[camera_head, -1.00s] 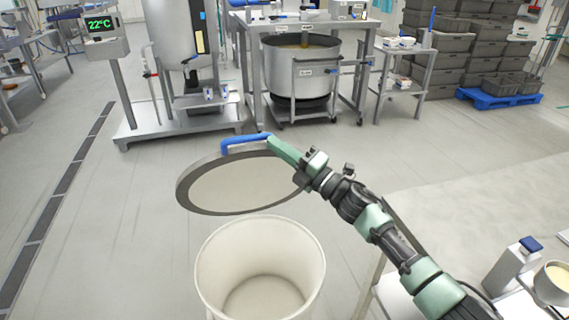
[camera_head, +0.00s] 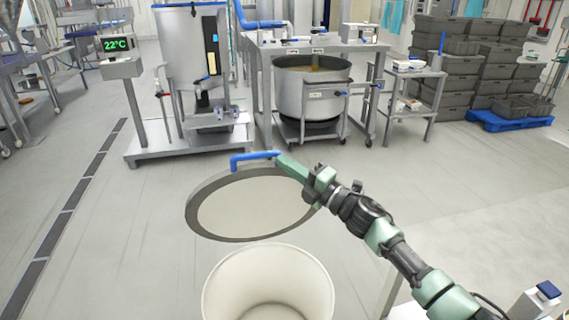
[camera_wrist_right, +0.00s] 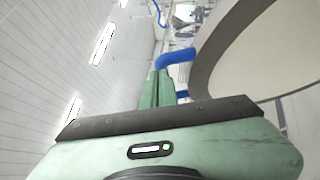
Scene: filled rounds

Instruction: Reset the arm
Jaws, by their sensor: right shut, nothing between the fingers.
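A round lid (camera_head: 250,207) with a grey rim and a blue handle (camera_head: 252,159) stands tilted just behind and above an open white bin (camera_head: 268,262). Whether it touches the bin I cannot tell. My right gripper (camera_head: 284,162) reaches in from the lower right, its fingertips at the right end of the handle. In the right wrist view its green fingers (camera_wrist_right: 156,88) are shut with nothing between them, beside the blue handle (camera_wrist_right: 175,57) and the lid (camera_wrist_right: 240,62). My left gripper is not in view.
A large steel pot (camera_head: 312,92) stands under a steel table behind. A steel tank (camera_head: 190,50) on a scale platform is left of it. Grey crates (camera_head: 430,60) are stacked at the back right. Open floor lies around the bin.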

